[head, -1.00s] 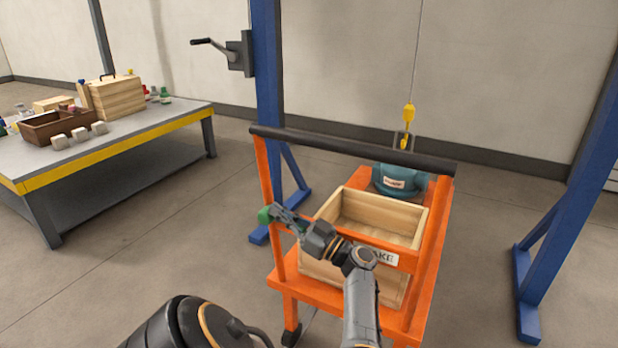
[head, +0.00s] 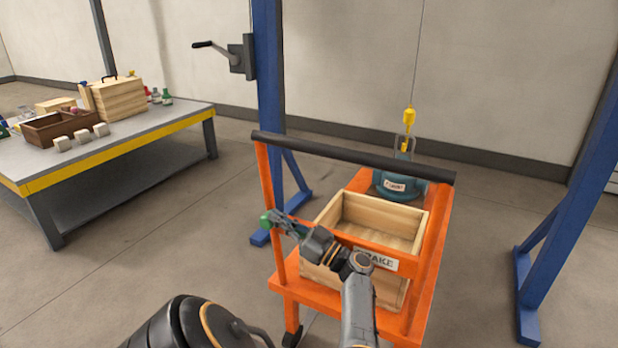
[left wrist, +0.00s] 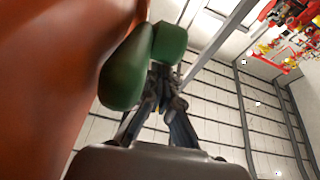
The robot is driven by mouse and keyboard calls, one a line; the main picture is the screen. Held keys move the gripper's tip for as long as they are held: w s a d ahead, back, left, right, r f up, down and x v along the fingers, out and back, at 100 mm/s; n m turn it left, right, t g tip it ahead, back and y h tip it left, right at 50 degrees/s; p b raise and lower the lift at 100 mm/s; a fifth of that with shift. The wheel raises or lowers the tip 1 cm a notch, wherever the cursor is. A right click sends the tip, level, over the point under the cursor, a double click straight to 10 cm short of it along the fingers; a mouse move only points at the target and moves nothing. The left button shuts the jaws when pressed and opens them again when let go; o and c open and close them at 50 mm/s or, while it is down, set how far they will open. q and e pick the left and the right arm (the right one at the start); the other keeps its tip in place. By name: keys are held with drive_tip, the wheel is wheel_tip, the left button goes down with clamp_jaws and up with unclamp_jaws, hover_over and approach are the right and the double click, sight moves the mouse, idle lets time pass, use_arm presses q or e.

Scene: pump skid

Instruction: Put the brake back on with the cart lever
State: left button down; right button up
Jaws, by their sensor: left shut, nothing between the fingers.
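The orange cart (head: 436,262) stands in front of me with a black push bar (head: 350,158) and a white label (head: 376,259) on its near crossbar, its brake word partly covered by my arm. A green knob (head: 266,220), which looks like the lever's end, shows at the cart's left upright. The rest of the lever is hidden. My left gripper (head: 281,222) is shut and empty, with its fingertips close beside the knob. In the left wrist view green shapes (left wrist: 126,70) lie just past the fingers (left wrist: 158,100); I cannot tell whether they touch. My right gripper is out of view.
A wooden crate (head: 333,225) and a teal pump (head: 400,187) ride on the cart. A yellow hook (head: 409,117) hangs above the pump. Blue posts (head: 268,75) stand left and right (head: 575,190). A workbench (head: 175,124) is at the left, with open floor between.

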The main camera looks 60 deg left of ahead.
use_arm(q)
drive_tip(key=v, duration=1.2)
drive_tip(key=shift+s+f, duration=0.15)
idle(0.3)
